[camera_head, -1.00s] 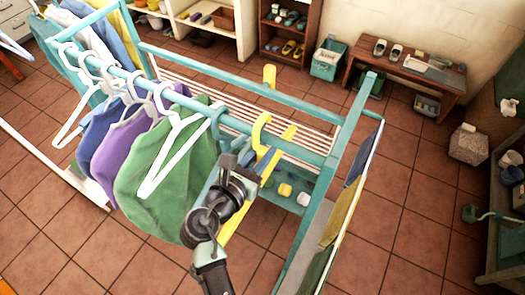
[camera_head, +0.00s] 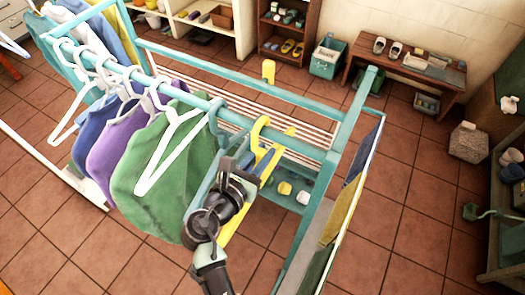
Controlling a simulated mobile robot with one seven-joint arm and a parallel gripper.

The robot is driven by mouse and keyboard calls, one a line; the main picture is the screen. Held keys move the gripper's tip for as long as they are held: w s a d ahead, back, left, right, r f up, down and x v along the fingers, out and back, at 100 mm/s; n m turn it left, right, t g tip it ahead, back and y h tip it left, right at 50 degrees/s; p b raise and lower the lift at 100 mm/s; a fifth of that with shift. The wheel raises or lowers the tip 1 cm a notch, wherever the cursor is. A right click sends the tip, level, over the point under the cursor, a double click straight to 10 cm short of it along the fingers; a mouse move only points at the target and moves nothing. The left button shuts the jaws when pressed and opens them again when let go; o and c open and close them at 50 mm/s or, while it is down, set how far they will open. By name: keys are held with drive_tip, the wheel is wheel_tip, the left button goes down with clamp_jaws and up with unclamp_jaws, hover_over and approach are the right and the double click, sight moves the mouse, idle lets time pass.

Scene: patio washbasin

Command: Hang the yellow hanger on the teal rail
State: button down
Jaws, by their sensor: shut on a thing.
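The teal rail (camera_head: 292,142) runs across the near side of the rack, from upper left to lower right. The yellow hanger (camera_head: 258,134) is at the rail, right of the hung garments. Its hook curves up at the rail; I cannot tell whether it rests on the rail. My gripper (camera_head: 243,172) is shut on the hanger just below the rail. My wrist and arm hide much of the hanger's lower part.
White hangers, one with a green garment (camera_head: 150,200) and others with purple and blue ones, hang close on the left. The rack's post (camera_head: 350,120) stands right. Bare rail lies between hook and post.

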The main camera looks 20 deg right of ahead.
drive_tip(key=c, duration=0.7)
unclamp_jaws()
drive_tip(key=shift+c, duration=0.2)
drive_tip(key=f+v, duration=0.1)
drive_tip(key=v, duration=0.3)
drive_tip(key=p+v, duration=0.1)
drive_tip(key=v, duration=0.2)
drive_tip(key=f+v, duration=0.1)
drive_tip(key=v, duration=0.3)
drive_tip(key=shift+s+a+f+p, duration=0.3)
drive_tip(key=shift+s+a+p, duration=0.1)
drive_tip(key=shift+s+a, duration=0.1)
drive_tip(key=shift+w, duration=0.1)
